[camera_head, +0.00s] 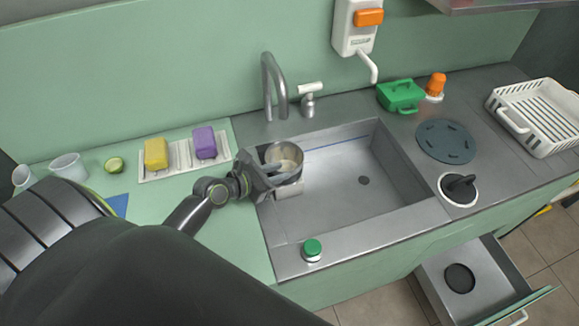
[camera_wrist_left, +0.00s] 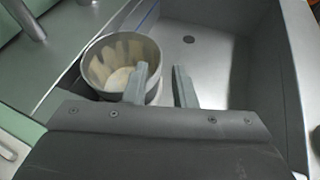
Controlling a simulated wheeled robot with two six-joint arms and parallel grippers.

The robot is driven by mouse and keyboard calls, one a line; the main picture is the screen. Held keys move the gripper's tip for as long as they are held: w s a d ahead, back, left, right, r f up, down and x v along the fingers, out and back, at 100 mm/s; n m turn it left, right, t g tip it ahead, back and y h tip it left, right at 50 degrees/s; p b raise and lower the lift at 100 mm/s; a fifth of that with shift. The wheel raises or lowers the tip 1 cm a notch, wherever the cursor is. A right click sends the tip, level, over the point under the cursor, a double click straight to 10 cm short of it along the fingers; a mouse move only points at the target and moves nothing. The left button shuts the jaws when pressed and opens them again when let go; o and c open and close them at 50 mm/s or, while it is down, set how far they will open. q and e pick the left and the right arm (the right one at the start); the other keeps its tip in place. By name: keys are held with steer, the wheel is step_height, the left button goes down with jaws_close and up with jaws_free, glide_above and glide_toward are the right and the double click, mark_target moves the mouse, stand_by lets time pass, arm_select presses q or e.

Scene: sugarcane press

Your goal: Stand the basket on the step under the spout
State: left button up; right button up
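A round metal basket (camera_head: 284,160) with pale contents stands at the left end of the sink, over a small pale step (camera_head: 289,189). Whether its base rests fully on the step is hard to tell. The curved tap spout (camera_head: 273,75) rises behind it. My left gripper (camera_head: 262,180) is at the basket's near left side. In the left wrist view, the basket (camera_wrist_left: 97,68) shows its open top, and my left gripper (camera_wrist_left: 160,80) has its fingers apart, one overlapping the basket's rim and the other beyond its wall. My right gripper is out of view.
The sink (camera_head: 350,190) is otherwise empty. A soap tray (camera_head: 150,176) with yellow and purple blocks lies to the left. A green-capped knob (camera_head: 312,250) stands on the front edge. A green box (camera_head: 400,96) and white rack (camera_head: 515,118) are at right. A drawer (camera_head: 430,275) hangs open below.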

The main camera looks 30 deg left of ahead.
arm_select(q)
steer(key=v, duration=0.6)
steer(key=shift+s+r, duration=0.1)
steer(key=shift+s, duration=0.05)
stand_by(0.3)
